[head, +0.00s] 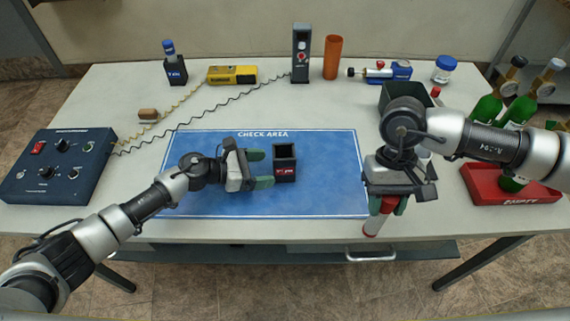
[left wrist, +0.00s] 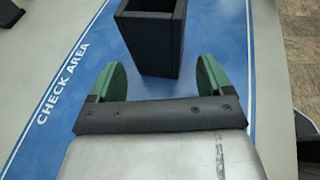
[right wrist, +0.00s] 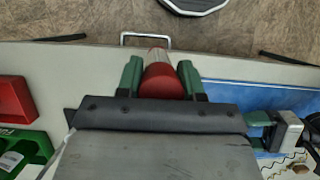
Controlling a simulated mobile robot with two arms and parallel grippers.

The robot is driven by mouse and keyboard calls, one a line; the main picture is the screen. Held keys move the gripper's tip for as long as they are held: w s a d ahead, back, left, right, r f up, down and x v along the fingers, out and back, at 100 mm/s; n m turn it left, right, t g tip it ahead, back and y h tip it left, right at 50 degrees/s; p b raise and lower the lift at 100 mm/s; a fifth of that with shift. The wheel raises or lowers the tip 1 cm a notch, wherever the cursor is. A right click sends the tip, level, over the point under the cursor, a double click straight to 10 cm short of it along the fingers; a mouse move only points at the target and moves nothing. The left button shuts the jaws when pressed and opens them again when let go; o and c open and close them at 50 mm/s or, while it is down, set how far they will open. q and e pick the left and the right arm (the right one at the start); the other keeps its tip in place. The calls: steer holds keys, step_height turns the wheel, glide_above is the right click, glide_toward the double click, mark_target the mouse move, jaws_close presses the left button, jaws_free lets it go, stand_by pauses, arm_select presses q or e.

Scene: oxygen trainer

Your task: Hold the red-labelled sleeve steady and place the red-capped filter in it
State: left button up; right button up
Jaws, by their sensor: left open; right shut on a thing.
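The red-labelled sleeve (head: 285,163) is a dark, open-topped square box standing upright on the blue check area mat (head: 310,203). My left gripper (head: 262,168) is open beside it, with its green fingers pointing at the sleeve's left side. In the left wrist view the sleeve (left wrist: 150,38) stands just ahead of and between the fingertips (left wrist: 158,80). My right gripper (head: 387,205) is shut on the red-capped filter (head: 372,225), near the table's front edge right of the mat. In the right wrist view the red cap (right wrist: 162,80) sits between the fingers (right wrist: 162,72).
A blue-capped item (head: 169,48) stands in another dark sleeve (head: 175,72) at the back left. A control box (head: 60,165) is at left. A red tray (head: 485,185), green bottles (head: 487,108) and a dark bin (head: 420,97) are at right. The mat's left part is clear.

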mark_target(280, 167)
arm_select(q)
steer(key=b+x, duration=0.1)
steer(key=x, duration=0.2)
steer(key=shift+w+d+f, duration=0.1)
steer(key=shift+d+f, duration=0.1)
steer(key=shift+d, duration=0.1)
arm_select(e)
steer(key=shift+f, duration=0.85)
arm_select(q)
steer(key=shift+w+d+f+b, duration=0.1)
steer(key=shift+w+d+b, duration=0.1)
steer(key=shift+d+b, duration=0.4)
arm_select(e)
steer(key=shift+f, duration=0.25)
arm_select(q)
steer(key=shift+d, duration=0.1)
steer(key=c, duration=0.6)
